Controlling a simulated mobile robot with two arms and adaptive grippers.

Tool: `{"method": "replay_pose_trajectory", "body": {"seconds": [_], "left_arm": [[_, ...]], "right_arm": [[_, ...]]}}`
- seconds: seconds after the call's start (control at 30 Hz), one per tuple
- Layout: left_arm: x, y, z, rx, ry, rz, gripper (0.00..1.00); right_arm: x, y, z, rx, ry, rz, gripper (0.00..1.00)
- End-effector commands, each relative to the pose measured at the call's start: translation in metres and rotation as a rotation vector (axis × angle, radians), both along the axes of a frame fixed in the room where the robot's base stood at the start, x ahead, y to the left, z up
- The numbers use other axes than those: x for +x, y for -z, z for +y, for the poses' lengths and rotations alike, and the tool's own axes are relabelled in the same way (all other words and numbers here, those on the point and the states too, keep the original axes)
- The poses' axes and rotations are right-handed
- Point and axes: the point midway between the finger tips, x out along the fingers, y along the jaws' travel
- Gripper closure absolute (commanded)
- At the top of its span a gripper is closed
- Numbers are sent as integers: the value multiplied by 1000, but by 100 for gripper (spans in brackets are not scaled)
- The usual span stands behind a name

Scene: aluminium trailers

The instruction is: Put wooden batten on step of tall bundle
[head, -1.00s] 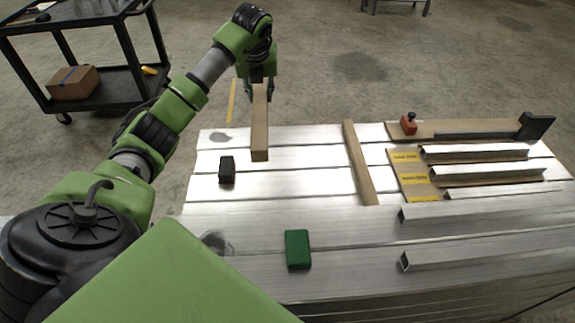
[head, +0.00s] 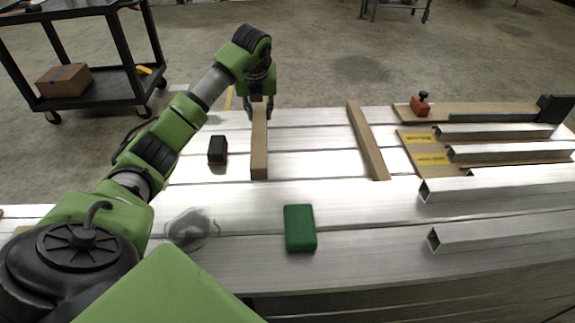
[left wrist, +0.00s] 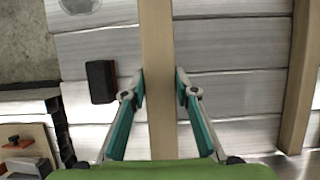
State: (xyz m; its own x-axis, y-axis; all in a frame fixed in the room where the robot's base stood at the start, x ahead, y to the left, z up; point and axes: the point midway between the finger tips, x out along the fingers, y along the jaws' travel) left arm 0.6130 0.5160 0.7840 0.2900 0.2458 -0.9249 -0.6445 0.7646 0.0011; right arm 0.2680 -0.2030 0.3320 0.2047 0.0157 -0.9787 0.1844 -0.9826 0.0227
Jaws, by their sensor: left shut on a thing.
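A wooden batten (head: 259,152) is held in my left gripper (head: 259,104), which is shut on its far part. The batten points toward me over the aluminium bundle (head: 330,205); I cannot tell whether it touches the top. In the left wrist view, the batten (left wrist: 158,60) runs between the two fingers of the gripper (left wrist: 160,88). A second wooden batten (head: 367,140) lies across the bundle to the right. My right gripper is not in view.
A black block (head: 217,150) and a green block (head: 299,228) lie on the bundle. Square aluminium tubes (head: 500,185), a cardboard piece with yellow labels (head: 425,140) and a red-based, black-knobbed item (head: 420,105) are at the right. A black cart (head: 95,98) stands back left.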

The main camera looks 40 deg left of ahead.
Motion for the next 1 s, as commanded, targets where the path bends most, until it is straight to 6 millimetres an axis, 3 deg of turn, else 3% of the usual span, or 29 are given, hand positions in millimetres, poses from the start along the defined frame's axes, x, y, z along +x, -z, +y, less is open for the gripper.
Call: {"method": "replay_pose_trajectory", "body": {"seconds": [0.17, 0.47, 0.67, 0.87, 1.0], "left_arm": [[0, 18, 0, 0, -1, -2, 100], [0, 68, 0, -1, -1, -1, 100], [0, 83, 0, 0, -1, -2, 100], [0, 111, 0, -1, -1, -1, 100], [0, 114, 0, 1, -1, -3, 100]], "right_arm": [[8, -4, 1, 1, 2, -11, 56], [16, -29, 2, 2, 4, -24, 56], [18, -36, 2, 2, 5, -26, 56], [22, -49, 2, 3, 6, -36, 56], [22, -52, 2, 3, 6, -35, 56]]}}
